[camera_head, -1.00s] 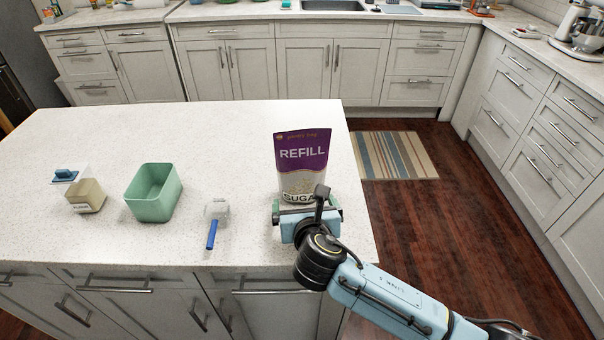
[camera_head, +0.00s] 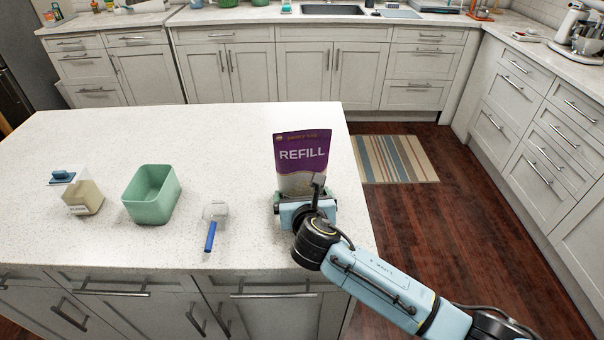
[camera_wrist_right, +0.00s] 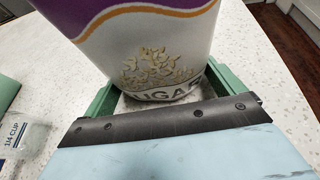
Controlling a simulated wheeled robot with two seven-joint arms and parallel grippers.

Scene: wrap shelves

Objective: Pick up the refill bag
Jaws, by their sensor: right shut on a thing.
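The refill bag (camera_head: 302,160) is purple on top with the word REFILL and pale below. It stands upright near the right end of the island counter, and my right gripper hides its lower part. My right gripper (camera_head: 305,199) is shut on the bag low down. In the right wrist view the bag (camera_wrist_right: 150,50) fills the space between the green fingers of the gripper (camera_wrist_right: 160,95), with SUGAR lettering at its base. I cannot tell whether the bag touches the counter. My left gripper is not in view.
A green open bin (camera_head: 150,205), a clear container with pale contents (camera_head: 84,198), a blue-topped lid (camera_head: 62,177) and a blue-handled measuring cup (camera_head: 212,228) stand left of the bag. The back of the island counter (camera_head: 210,130) is clear.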

